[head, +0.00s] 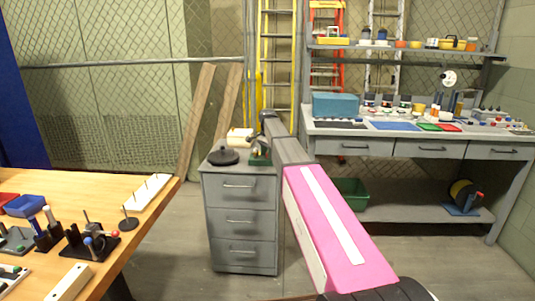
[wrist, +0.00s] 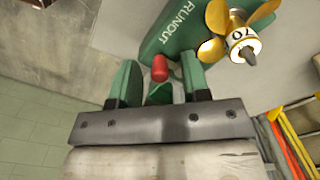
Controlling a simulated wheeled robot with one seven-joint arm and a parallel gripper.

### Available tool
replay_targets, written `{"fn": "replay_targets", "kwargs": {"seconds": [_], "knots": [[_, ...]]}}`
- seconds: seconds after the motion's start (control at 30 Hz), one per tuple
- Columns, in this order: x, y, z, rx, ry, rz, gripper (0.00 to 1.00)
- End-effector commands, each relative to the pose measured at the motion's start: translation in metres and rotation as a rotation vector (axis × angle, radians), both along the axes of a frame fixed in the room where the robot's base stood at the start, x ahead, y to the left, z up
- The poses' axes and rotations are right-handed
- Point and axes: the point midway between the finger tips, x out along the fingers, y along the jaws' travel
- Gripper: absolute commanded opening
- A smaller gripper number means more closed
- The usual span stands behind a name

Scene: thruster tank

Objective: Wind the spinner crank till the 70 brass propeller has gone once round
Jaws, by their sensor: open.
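The green spinner (wrist: 180,25), lettered RUNOUT, is at the top of the wrist view. The brass propeller (wrist: 212,50) is on its right, with a white hub marked 70 that appears upside down. The red crank knob (wrist: 159,68) lies between the two green fingers of my gripper (wrist: 158,75), which are apart on either side of it. I cannot tell whether either finger touches the knob. The crank's arm is mostly hidden. In the head view, the green spinner (head: 259,160) is small on the grey drawer cabinet, partly behind my arm.
The grey drawer cabinet (head: 240,218) also bears a dark round base (head: 223,156) and a cream block (head: 240,135). A wooden table (head: 115,205) with several small tools stands at left. A grey workbench (head: 400,138) stands at right. Bare floor lies between table and cabinet.

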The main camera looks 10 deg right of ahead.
Motion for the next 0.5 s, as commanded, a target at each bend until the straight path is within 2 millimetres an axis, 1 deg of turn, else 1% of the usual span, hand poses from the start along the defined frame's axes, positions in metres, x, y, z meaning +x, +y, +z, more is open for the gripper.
{"fn": "replay_targets", "kwargs": {"seconds": [0.13,0.17,0.2,0.27,0.5], "knots": [[0.0001,0.0001,0.0002,0.000,0.000,0.000,0.43],[0.0001,0.0001,0.0002,0.000,0.000,0.000,0.33],[0.0000,0.0000,0.0002,0.000,0.000,0.000,0.20],[0.0000,0.0000,0.0002,0.000,0.000,0.000,0.00],[0.0000,-0.0001,0.0003,0.000,0.000,0.005,0.00]]}}
